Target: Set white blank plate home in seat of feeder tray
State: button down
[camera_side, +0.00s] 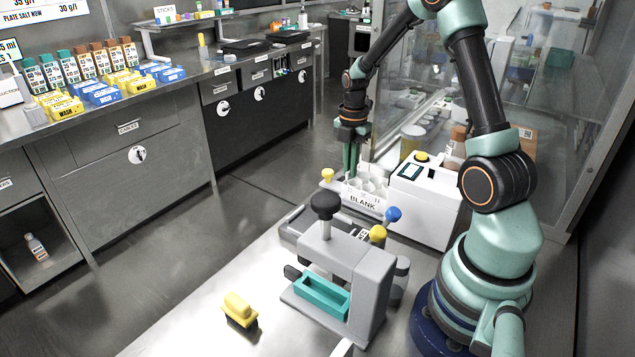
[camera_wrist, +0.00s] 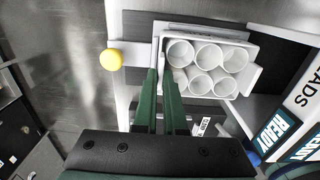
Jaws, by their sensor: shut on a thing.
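The white blank plate (camera_side: 366,190), labelled BLANK on its front, shows several round wells; it also fills the upper middle of the wrist view (camera_wrist: 203,84). My gripper (camera_side: 349,168) points down at the plate's left side. In the wrist view its green fingers (camera_wrist: 161,72) are shut on the plate's left wall. The plate lies slightly turned against the pale frame of the feeder tray (camera_wrist: 122,92), whose dark floor shows beyond it. The tray's edge (camera_side: 331,187) shows beside the plate in the side view. I cannot tell whether the plate's underside touches the seat.
A white instrument (camera_side: 425,205) with a small screen stands right of the plate. A yellow knob (camera_side: 327,175) is at the tray's left. A grey press (camera_side: 340,265) with a black knob and teal tray stands in front. A yellow block (camera_side: 239,310) lies on the bench.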

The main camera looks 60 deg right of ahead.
jog(key=c, duration=1)
grip_release()
notch_tip(320, 180, up, 11)
jog(key=s+a+r+m+t, duration=0.2)
jog(key=s+a+r+m, duration=0.1)
jog(key=a+m, duration=0.6)
jog(key=s+a+r+m+t, duration=0.3)
jog(key=a+m, duration=0.6)
jog(key=a, duration=0.3)
jog(key=shift+s+a+r+t, duration=0.35)
jog(key=shift+s+r, duration=0.1)
jog(key=shift+s, duration=0.2)
